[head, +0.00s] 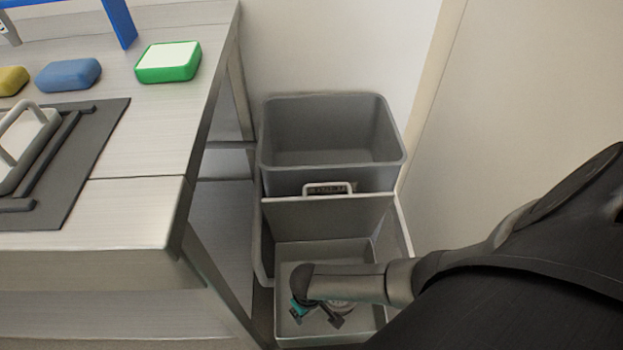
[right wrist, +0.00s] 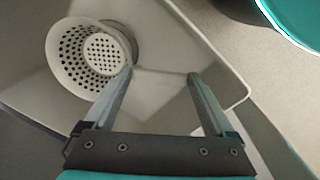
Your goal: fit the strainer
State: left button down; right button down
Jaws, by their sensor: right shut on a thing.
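The strainer (right wrist: 88,62) is a white cup with a perforated wall and base. It shows at the upper left of the right wrist view, with its rim by my left-hand fingertip. In the head view only a small round part of it (head: 342,304) shows under my right arm, inside the lower grey bin. My right gripper (head: 325,316) reaches down into that bin; it also shows in the right wrist view (right wrist: 160,77). It is shut on the strainer, though its fingers look apart and the contact is not clear. My left gripper is not in view.
The lower grey bin (head: 283,318) stands in front of a taller grey bin (head: 333,180), close to the wall. A steel counter (head: 150,130) at left carries a green and white sponge (head: 168,62), a blue block (head: 68,75) and a dark mat (head: 95,170).

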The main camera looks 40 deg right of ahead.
aim_at(312, 312)
jog(key=shift+f+b, duration=1.1)
jog(key=shift+f, duration=0.55)
grip_release()
notch_tip(312, 312, up, 7)
jog(key=p, duration=0.7)
dwell(0.5)
